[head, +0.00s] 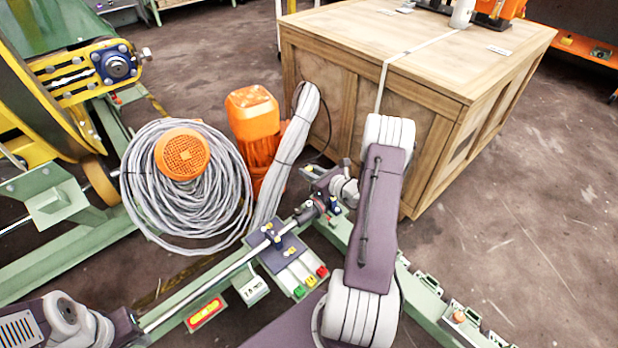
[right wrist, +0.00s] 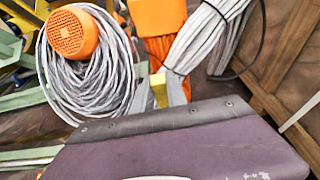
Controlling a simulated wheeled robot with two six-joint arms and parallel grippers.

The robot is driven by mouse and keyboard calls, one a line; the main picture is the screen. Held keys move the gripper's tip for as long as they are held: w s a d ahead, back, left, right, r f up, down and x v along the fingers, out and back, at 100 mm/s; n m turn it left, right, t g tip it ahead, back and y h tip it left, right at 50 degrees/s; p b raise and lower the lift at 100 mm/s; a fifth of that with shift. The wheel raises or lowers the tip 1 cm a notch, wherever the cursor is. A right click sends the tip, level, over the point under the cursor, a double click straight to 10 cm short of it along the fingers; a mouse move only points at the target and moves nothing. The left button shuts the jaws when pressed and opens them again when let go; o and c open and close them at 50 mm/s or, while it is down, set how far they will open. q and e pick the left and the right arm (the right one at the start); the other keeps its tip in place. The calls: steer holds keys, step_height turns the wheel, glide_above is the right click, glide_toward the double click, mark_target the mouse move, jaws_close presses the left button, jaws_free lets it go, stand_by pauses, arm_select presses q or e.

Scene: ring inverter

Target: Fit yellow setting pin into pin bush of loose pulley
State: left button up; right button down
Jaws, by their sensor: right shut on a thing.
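My right gripper (right wrist: 162,90) is shut on a small yellow piece (right wrist: 158,92), which I take to be the yellow setting pin. In the right wrist view the piece shows beyond the purple arm link, in front of the orange motor. In the head view the right wrist (head: 345,187) bends left above the green frame, and the piece cannot be made out. A large dark wheel (head: 28,85) stands at the far left. I cannot tell whether it is the loose pulley, and no pin bush can be made out. My left arm (head: 75,325) enters at bottom left; its gripper does not show.
A wooden crate (head: 440,120) stands behind my right arm. A cable coil (head: 140,200) and an orange motor (head: 253,125) stand left of the gripper. A steel shaft (head: 215,278) runs beside a block with coloured buttons (head: 302,275).

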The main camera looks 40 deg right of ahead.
mark_target(309, 183)
step_height(309, 183, down, 5)
steer(key=b, duration=0.4)
steer(key=shift+f, duration=0.15)
steer(key=shift+f+b, duration=0.25)
steer(key=shift+b, duration=0.1)
stand_by(1.3)
step_height(309, 183, down, 7)
steer(key=b, duration=0.5)
stand_by(2.1)
steer(key=c, duration=1.3)
jaws_free()
steer(key=shift+r, duration=0.1)
steer(key=shift+o, duration=0.2)
steer(key=shift+s+r, duration=0.1)
steer(key=shift+s, duration=0.05)
